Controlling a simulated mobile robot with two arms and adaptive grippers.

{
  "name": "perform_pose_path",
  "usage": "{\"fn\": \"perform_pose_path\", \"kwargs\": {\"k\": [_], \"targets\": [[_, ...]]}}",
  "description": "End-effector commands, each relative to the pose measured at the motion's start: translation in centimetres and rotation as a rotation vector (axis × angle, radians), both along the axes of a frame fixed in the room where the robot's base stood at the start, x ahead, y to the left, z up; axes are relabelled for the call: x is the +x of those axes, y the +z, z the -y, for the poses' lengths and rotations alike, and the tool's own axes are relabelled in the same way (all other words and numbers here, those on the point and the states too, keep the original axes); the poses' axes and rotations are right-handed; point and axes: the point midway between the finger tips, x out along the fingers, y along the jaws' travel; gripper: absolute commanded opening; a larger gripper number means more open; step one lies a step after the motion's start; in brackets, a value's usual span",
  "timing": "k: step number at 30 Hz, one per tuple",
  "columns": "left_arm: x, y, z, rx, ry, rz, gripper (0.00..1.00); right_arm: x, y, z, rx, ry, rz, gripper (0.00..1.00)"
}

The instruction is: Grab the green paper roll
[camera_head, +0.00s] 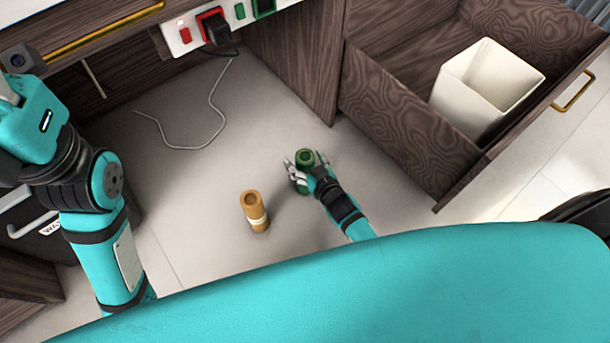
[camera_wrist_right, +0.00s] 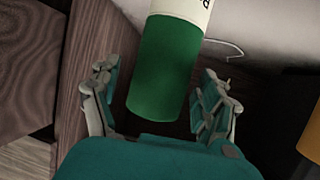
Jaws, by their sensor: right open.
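The green paper roll (camera_head: 305,157) stands upright on the light floor, in the middle of the head view. My right gripper (camera_head: 306,168) is open at the roll, with its fingers around the roll's near side. In the right wrist view the green roll (camera_wrist_right: 165,68), with a pale band at its top, lies between the two spread fingers of the right gripper (camera_wrist_right: 165,100). Gaps show between the roll and both fingers. My left arm stands at the left of the head view; its gripper is not in view.
An orange-brown roll (camera_head: 255,211) stands left of my right gripper. A white bin (camera_head: 487,85) sits in the open wooden drawer (camera_head: 395,120) at the right. A power strip (camera_head: 225,22) with a plug is at the top, and a grey cable (camera_head: 190,147) lies on the floor.

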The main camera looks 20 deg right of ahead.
Motion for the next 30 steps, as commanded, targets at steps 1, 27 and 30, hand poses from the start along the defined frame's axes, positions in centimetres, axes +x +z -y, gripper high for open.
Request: {"fn": "perform_pose_path", "kwargs": {"k": [1,27,30], "targets": [[-0.02,0.04,0.01,0.000,0.000,0.001,0.40,0.06,-0.05,-0.01,-0.001,0.000,0.000,0.78],[-0.01,0.08,0.02,0.000,-0.001,0.000,0.40,0.07,0.12,0.00,-0.001,0.000,0.002,0.00],[-0.01,0.08,0.02,0.000,-0.001,0.000,0.40,0.07,0.12,0.00,-0.001,0.000,0.002,0.00]]}}
